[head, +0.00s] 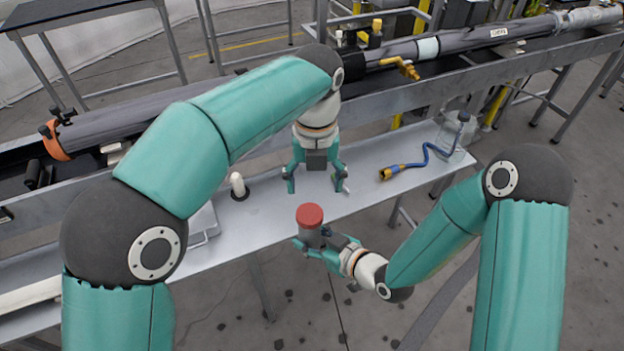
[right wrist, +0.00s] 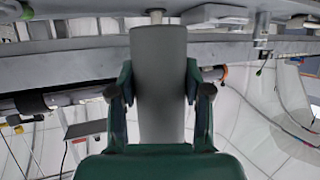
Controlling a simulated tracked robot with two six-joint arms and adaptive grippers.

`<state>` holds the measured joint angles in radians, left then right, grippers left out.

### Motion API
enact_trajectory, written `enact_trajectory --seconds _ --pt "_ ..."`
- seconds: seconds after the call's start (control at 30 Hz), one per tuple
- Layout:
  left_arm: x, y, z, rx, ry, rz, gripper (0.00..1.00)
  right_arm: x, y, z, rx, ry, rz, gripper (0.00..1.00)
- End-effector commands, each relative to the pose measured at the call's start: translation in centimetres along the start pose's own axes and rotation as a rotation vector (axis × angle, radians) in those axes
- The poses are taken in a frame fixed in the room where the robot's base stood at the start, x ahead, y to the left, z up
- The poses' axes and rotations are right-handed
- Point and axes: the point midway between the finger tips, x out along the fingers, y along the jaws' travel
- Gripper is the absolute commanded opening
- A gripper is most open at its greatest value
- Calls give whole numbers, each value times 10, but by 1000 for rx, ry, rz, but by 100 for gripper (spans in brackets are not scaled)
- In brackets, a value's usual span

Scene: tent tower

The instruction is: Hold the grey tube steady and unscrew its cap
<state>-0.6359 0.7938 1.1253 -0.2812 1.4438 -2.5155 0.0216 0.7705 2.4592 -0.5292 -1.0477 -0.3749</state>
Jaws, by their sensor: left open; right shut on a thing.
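The grey tube (head: 309,236) stands about upright in front of the bench, with its red cap (head: 309,215) on top. My right gripper (head: 318,248) is shut on the tube below the cap. In the right wrist view the tube (right wrist: 158,85) sits between the two fingers, and the red cap is out of that view. My left gripper (head: 316,180) points down with its fingers spread, empty, over the bench. It is behind the tube in the head view and apart from the cap.
The grey metal bench (head: 265,222) runs across the middle. On it are a small white-topped object (head: 237,185) at left, a blue hose with a brass end (head: 430,155) and a clear bottle (head: 457,135) at right. A long dark pipe (head: 465,40) lies behind.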

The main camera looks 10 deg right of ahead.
Motion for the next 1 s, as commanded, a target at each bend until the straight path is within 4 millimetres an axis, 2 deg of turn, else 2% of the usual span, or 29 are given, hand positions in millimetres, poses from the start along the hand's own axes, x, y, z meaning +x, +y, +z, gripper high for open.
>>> enact_trajectory --seconds 0.17,0.4,0.6,0.97,1.0 --pt "16 -1 -1 3 2 3 77 0 0 0 0 1 1 0" --pt "52 -1 -2 3 4 2 77 0 0 0 0 1 1 0" --pt "73 -1 -1 4 2 1 77 0 0 0 0 1 1 0" --pt "80 -2 -1 3 2 0 77 0 0 -2 -3 6 0 0" --pt "80 -2 -1 3 2 0 82 0 0 -2 -4 7 0 0"
